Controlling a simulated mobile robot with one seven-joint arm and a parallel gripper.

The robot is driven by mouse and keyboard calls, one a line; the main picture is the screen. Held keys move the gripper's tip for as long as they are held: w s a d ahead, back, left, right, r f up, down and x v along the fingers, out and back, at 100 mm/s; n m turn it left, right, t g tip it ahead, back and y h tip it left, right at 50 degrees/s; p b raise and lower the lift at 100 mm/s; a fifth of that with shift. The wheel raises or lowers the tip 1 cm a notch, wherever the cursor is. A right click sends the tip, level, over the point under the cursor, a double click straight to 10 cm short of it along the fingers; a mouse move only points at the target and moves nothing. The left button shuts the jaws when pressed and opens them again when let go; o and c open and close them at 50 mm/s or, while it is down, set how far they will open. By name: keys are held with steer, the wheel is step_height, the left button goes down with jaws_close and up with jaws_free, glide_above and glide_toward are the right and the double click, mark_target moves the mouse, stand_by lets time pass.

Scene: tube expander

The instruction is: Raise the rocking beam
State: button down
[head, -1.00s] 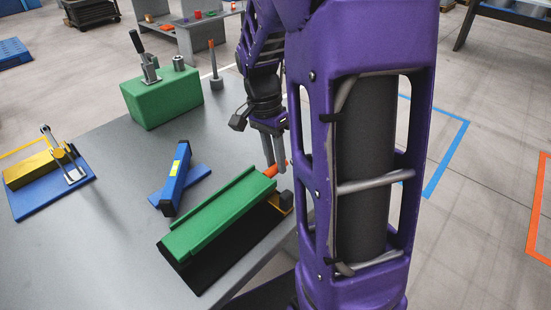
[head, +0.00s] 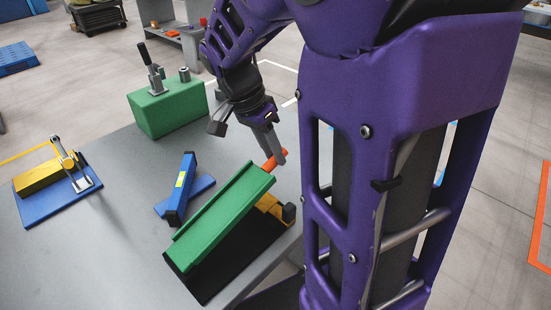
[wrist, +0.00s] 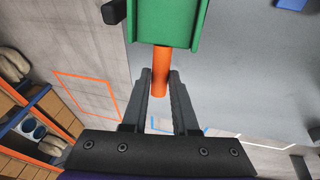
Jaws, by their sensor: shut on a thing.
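The rocking beam is a green channel (head: 222,215) on a black base (head: 234,260) near the table's front right corner. Its far right end, with an orange handle (head: 272,161), is tilted up, and a yellow part (head: 271,207) shows beneath. My gripper (head: 277,150) is at the orange handle. In the wrist view, my gripper's fingertips (wrist: 160,76) are closed around the orange handle (wrist: 160,74), which sticks out from the green beam (wrist: 168,22). The beam's pivot is hidden.
A blue angled piece (head: 181,190) lies left of the beam. A green block with a lever clamp (head: 168,108) stands behind, and a yellow bar on a blue plate (head: 58,190) is at the left. The grey table (head: 120,240) is clear between them.

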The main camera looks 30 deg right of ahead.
steer(key=shift+s+a+r+h, duration=0.1)
steer(key=shift+a+r+h, duration=0.15)
steer(key=shift+r, duration=0.3)
steer(key=shift+a+r+h, duration=0.2)
steer(key=shift+r+h, duration=0.05)
steer(key=shift+r, duration=0.3)
steer(key=c, duration=0.9)
jaws_free()
steer(key=shift+r, duration=0.1)
steer(key=shift+o, duration=1.1)
steer(key=shift+s, duration=0.1)
steer(key=p+v, duration=0.8)
steer(key=v, duration=0.9)
steer(key=shift+s+r+p, duration=0.15)
steer(key=shift+s+p, duration=0.1)
steer(key=shift+p, duration=0.05)
steer(key=shift+a, duration=0.1)
